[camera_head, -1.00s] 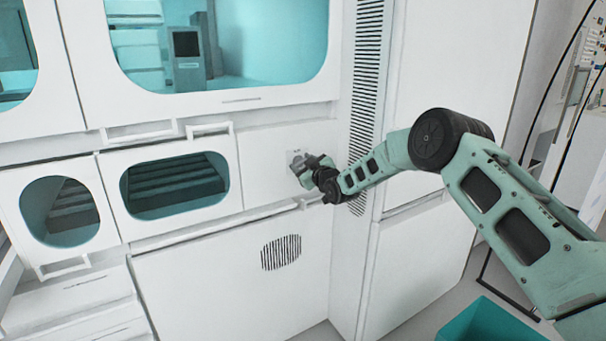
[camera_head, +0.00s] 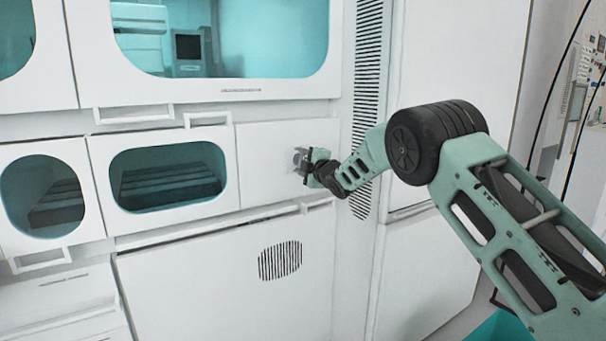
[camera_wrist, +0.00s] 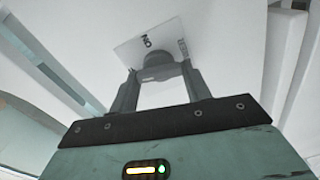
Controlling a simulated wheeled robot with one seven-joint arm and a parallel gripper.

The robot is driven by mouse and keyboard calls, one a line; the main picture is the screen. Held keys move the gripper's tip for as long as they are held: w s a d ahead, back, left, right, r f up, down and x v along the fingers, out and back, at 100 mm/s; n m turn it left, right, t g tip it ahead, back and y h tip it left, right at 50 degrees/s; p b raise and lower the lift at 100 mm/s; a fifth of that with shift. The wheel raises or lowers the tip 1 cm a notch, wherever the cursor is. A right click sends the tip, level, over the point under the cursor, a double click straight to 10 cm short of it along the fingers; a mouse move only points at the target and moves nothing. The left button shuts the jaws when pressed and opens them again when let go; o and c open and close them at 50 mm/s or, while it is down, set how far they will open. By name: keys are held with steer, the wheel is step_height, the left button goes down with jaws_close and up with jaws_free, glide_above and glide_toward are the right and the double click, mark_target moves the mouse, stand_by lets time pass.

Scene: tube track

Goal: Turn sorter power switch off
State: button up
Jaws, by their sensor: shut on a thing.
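The sorter power switch is a dark round knob (camera_wrist: 158,66) on a pale plate (camera_wrist: 135,47) on the white machine front. In the wrist view one label on the plate reads ON, upside down; another mark at the right is too small to read. My gripper (camera_wrist: 160,77) has one finger on each side of the knob and is shut on it. In the head view my gripper (camera_head: 303,166) is at the small grey switch plate (camera_head: 298,155), which it partly covers.
Left of the switch is a door with a dark window (camera_head: 168,177). A tall slotted vent (camera_head: 366,100) runs right of it, behind my arm. A round grille (camera_head: 280,261) is below. A teal bin (camera_head: 500,328) stands on the floor at the lower right.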

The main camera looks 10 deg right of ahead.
steer(key=shift+f+n+b, duration=0.15)
steer(key=shift+n+b, duration=0.85)
steer(key=shift+n, duration=0.2)
steer(key=o, duration=1)
steer(key=shift+s, duration=0.1)
steer(key=v, duration=1.7)
steer(key=shift+s, duration=0.1)
